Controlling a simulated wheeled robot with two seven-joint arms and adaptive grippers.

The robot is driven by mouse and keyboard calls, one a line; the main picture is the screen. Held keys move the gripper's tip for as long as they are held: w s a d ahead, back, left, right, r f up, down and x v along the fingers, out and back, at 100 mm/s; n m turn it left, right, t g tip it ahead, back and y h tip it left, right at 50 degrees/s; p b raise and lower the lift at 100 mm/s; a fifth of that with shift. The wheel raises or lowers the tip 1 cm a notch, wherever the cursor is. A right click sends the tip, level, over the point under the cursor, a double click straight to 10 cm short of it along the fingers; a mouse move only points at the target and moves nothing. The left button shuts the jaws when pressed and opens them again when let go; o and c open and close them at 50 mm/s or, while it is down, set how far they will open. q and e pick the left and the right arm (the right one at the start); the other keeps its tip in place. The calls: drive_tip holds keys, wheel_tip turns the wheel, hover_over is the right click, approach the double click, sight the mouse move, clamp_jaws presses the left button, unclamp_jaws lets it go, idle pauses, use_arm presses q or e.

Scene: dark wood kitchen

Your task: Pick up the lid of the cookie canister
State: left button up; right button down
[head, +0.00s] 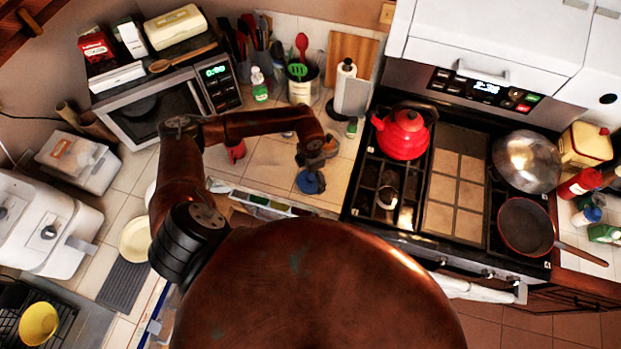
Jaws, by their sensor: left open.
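My left arm comes in from the left and reaches over the counter between the microwave and the stove. My left gripper (311,166) is open at the end of that arm, over the tiles. A small round blue lid-like thing (310,183) shows right at the fingertips. I cannot tell whether the fingers touch it, and what stands beneath it is hidden. No canister can be clearly identified as the cookie canister from this high view. My right gripper is not in view.
A red mug (235,151) stands left of the gripper. A paper towel holder (350,92) and a utensil crock (303,82) stand behind it. The stove with a red kettle (402,134) is to the right, the microwave (155,106) to the left.

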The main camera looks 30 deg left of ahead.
use_arm(q)
drive_tip(key=shift+f, duration=1.25)
drive_tip(key=shift+c, duration=0.6)
drive_tip(key=c, duration=1)
drive_tip(key=shift+s, duration=0.2)
drive_tip(key=c, duration=0.3)
